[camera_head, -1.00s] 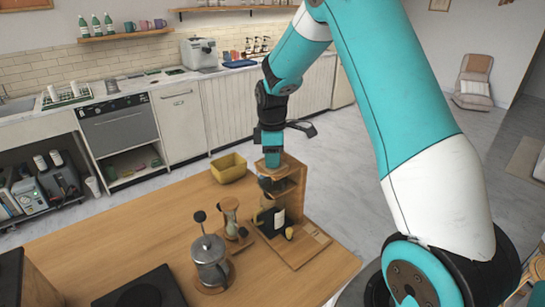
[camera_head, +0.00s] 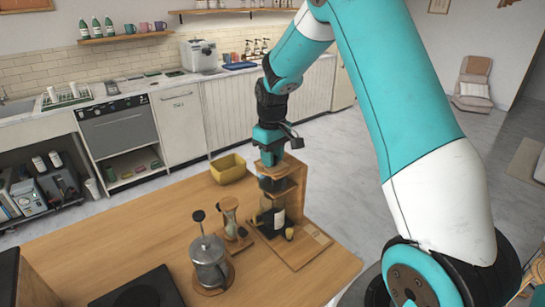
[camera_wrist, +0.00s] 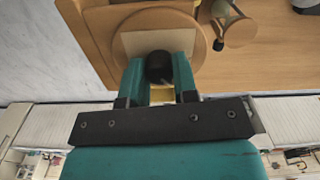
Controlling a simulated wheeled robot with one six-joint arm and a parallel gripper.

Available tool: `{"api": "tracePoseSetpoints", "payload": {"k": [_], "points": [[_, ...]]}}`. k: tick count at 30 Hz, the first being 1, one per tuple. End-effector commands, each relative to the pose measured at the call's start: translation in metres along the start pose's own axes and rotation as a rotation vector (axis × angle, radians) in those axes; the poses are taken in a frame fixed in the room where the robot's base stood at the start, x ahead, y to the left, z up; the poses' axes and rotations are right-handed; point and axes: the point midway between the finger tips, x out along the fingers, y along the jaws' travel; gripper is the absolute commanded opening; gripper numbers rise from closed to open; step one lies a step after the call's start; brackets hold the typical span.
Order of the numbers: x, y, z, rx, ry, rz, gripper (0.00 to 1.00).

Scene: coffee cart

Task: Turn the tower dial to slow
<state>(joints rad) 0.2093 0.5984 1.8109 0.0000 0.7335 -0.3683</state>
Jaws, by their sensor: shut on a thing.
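The wooden tower (camera_head: 296,203) stands near the far right edge of the table, with a dark vessel and a bottle in its frame. The dial, a dark round knob (camera_wrist: 159,67), shows in the wrist view above the tower's round wooden top (camera_wrist: 135,44). My gripper (camera_head: 271,161) points down at the tower's top. In the wrist view, the two teal fingers of my gripper (camera_wrist: 160,72) are shut on the knob from both sides. The gripper hides the knob in the head view. I cannot read any speed mark on the dial.
Left of the tower stand an hourglass timer (camera_head: 230,212) and a glass press pot (camera_head: 210,264). A flat black plate (camera_head: 145,292) lies at the front left. The table's left middle is clear.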

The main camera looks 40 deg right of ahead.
Motion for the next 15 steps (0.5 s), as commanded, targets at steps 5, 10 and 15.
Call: {"api": "tracePoseSetpoints", "payload": {"k": [5,10,15], "points": [[-0.0010,0.0005,-0.0006,0.098,0.003,0.001,0.03],[-0.0012,0.0007,-0.0007,0.157,0.003,0.001,0.03],[-0.0014,0.0008,-0.0008,0.186,0.004,0.001,0.03]]}}
